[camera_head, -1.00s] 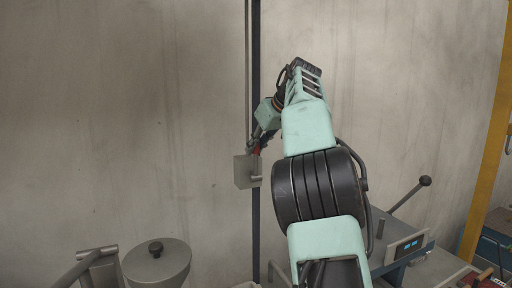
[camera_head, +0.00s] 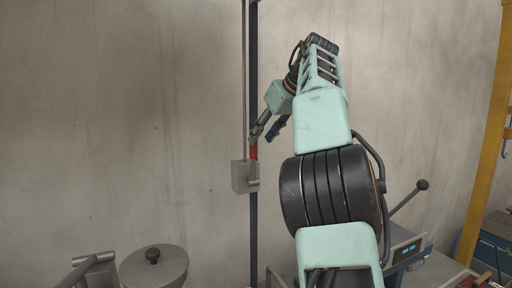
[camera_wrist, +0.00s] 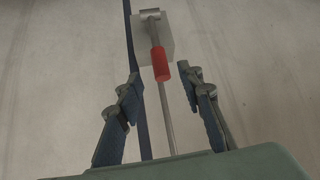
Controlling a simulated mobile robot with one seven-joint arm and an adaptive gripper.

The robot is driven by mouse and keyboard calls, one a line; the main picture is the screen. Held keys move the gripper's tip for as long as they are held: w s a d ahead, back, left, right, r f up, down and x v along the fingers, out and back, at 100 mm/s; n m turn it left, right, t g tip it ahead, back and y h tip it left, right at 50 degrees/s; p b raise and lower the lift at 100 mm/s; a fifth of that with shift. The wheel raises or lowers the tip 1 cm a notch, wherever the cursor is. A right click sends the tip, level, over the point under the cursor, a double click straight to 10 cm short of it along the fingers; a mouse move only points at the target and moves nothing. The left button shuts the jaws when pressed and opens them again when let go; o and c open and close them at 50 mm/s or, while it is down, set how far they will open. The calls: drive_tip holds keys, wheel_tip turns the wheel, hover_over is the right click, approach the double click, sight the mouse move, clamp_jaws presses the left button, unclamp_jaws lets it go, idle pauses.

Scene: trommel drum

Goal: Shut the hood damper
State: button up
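The damper's lever shows a red grip (camera_head: 253,152) above a pale grey box (camera_head: 240,178) on a dark vertical post against the wall. In the wrist view the red grip (camera_wrist: 161,66) ends a metal lever arm fixed at the box (camera_wrist: 167,40). My gripper (camera_head: 267,131) is just up and right of the red grip in the head view. In the wrist view my gripper (camera_wrist: 160,75) has its two fingers spread wide, with the grip's end between the tips and touching neither. It holds nothing. The damper plate itself is not visible.
A thin rod (camera_head: 244,80) runs up from the box beside the dark post (camera_head: 254,230). A round-lidded grey vessel (camera_head: 153,268) stands low left. A bench with a blue display (camera_head: 408,250) and a black-knobbed lever (camera_head: 421,185) is at right. A yellow post (camera_head: 487,140) stands far right.

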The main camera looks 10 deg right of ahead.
drive_tip(key=v, duration=0.4)
drive_tip(key=shift+r, duration=0.15)
idle(0.4)
